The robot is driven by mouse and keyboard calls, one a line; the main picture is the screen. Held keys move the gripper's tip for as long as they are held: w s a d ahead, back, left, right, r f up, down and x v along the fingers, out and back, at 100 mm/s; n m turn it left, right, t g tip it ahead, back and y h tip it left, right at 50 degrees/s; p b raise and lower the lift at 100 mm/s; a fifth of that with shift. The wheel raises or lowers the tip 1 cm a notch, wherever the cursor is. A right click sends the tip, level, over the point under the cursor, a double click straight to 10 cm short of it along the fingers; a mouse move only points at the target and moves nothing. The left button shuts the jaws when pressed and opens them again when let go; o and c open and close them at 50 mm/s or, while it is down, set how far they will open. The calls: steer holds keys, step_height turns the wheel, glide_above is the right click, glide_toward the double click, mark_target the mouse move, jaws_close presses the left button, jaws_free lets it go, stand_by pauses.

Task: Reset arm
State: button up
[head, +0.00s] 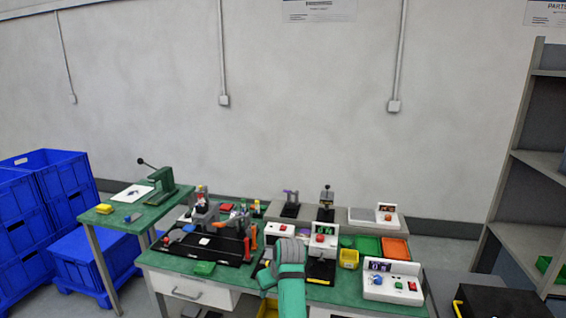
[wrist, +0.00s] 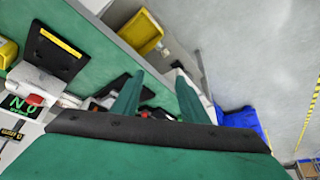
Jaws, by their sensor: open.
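My gripper (wrist: 157,98) is open in the wrist view, with its two green fingers apart and nothing held between them. Beyond the fingers lie the green bench top (wrist: 104,43) and some dark and red items, partly hidden by the fingers. In the head view my green arm with its grey wrist (head: 290,251) reaches over the front middle of the green workbench (head: 225,281). The fingertips cannot be made out there.
A black fixture (head: 212,247) with several clamps stands left of my arm. White control boxes (head: 391,279), a yellow bin (head: 348,258), and green and orange trays (head: 394,249) are to the right. Blue crates (head: 62,178) stand far left, grey shelving (head: 517,190) far right.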

steer(key=s+f+m+t, duration=0.1)
steer(key=s+f, duration=0.2)
steer(key=f, duration=0.3)
steer(key=s+a+f+t, duration=0.1)
steer(key=s+f, duration=0.2)
steer(key=f, duration=0.3)
steer(key=s+f+m, duration=0.1)
steer(key=s+f, duration=0.3)
steer(key=f, duration=0.3)
steer(key=s+f+m+t+h, duration=0.15)
steer(key=s+f, duration=0.25)
steer(key=s, duration=0.5)
steer(key=s+f+m+t+y, duration=0.1)
steer(key=s+f+t, duration=0.15)
steer(key=s, duration=0.65)
steer(key=s+d+r+m+t+h, duration=0.1)
steer(key=s+d+r, duration=0.1)
steer(key=s, duration=0.7)
steer(key=s+d+r+t+h, duration=0.1)
steer(key=s+r, duration=0.2)
steer(key=s, duration=0.6)
steer(key=s+d+r+t, duration=0.1)
steer(key=s+r+t, duration=0.1)
steer(key=s+r, duration=1.1)
step_height(320, 180, up, 2)
steer(key=shift+s+d+r+t, duration=0.25)
steer(key=shift+d+t, duration=0.05)
steer(key=shift+t, duration=0.1)
steer(key=shift+c, duration=1.1)
